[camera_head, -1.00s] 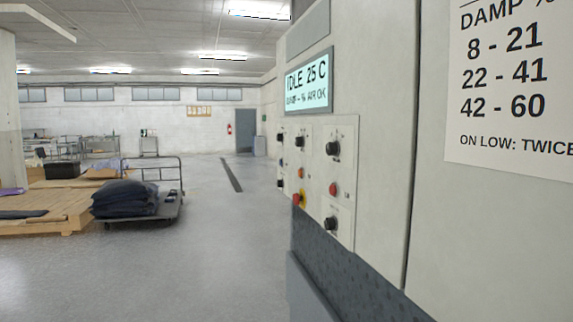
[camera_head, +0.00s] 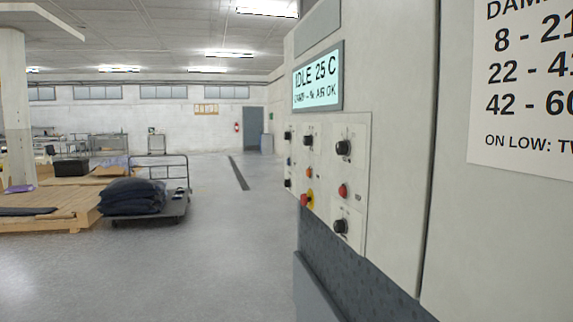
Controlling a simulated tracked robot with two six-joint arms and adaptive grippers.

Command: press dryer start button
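The dryer's control panel (camera_head: 354,190) is on the machine wall at the right, seen at a slant. It carries black knobs, such as one at the upper right (camera_head: 343,148) and one at the lower right (camera_head: 341,226). A red button (camera_head: 343,191) sits between these two. A red mushroom button on a yellow base (camera_head: 307,200) is at the lower left, with an orange button (camera_head: 309,172) above it. Button labels are too small to read. A display (camera_head: 318,82) above reads "IDLE 25 C". Neither gripper is in view.
A paper chart (camera_head: 528,90) hangs on the wall at the right. A cart (camera_head: 176,207) with dark folded cloth (camera_head: 132,196) stands at the left by a wooden platform (camera_head: 60,215). The grey floor (camera_head: 220,260) between cart and machine is clear.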

